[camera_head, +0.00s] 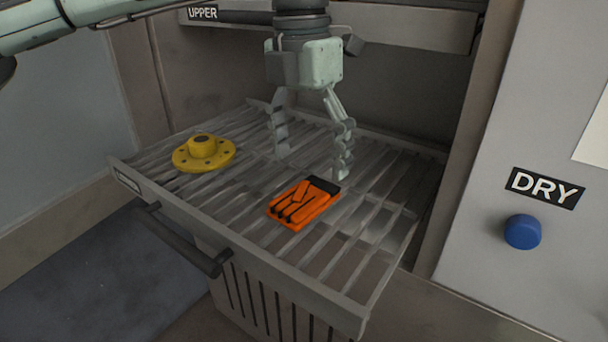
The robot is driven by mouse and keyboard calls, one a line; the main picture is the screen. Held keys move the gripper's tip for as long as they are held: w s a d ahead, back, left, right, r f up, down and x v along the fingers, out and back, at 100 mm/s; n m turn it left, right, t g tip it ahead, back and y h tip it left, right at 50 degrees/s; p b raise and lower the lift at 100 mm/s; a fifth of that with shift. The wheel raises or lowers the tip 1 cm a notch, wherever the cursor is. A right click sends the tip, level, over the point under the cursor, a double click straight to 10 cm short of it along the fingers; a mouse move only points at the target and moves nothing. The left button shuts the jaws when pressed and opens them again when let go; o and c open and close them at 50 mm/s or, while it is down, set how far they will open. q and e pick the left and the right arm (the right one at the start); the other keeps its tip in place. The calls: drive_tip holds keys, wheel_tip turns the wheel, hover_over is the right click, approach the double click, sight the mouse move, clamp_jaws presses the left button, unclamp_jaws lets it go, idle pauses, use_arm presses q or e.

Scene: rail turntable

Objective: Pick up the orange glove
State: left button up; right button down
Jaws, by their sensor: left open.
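The orange glove (297,203) lies flat on the slatted rack (330,262), near its middle. It has black lines on it and a black cuff at its upper right end. My left gripper (309,165) is open and empty, pointing down, just behind the glove in the picture. Its right finger shows close to the black cuff; I cannot tell how high the fingertips are above the slats. My right gripper is not in view.
A yellow flanged hub (204,153) sits on the rack's left part. The rack has a dark front handle (180,240). An "UPPER" shelf edge (400,24) is behind my gripper. A blue button (522,232) under a "DRY" label is on the right panel.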

sight(305, 194)
use_arm(q)
drive_tip(key=shift+w+a+r+y, duration=0.25)
drive_tip(key=shift+w+a+y, duration=0.2)
drive_tip(key=shift+a, duration=0.25)
drive_tip(key=shift+a+f, duration=0.15)
drive_tip(key=shift+f, duration=0.1)
drive_tip(key=f, duration=0.4)
drive_tip(key=d+f, duration=0.1)
drive_tip(key=f, duration=0.1)
drive_tip(key=shift+f+p, duration=0.15)
drive_tip(key=shift+p, duration=0.25)
drive_tip(key=shift+f, duration=0.35)
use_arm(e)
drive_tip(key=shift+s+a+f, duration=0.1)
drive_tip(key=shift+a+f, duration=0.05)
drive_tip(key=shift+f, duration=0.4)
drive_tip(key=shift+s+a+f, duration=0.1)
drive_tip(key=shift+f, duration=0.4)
use_arm(q)
drive_tip(key=shift+c, duration=0.5)
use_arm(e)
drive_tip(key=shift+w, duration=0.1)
use_arm(q)
drive_tip(key=c, duration=1.1)
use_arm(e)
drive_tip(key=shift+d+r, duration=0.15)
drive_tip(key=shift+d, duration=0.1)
use_arm(q)
drive_tip(key=shift+r, duration=0.1)
drive_tip(key=shift+c, duration=0.2)
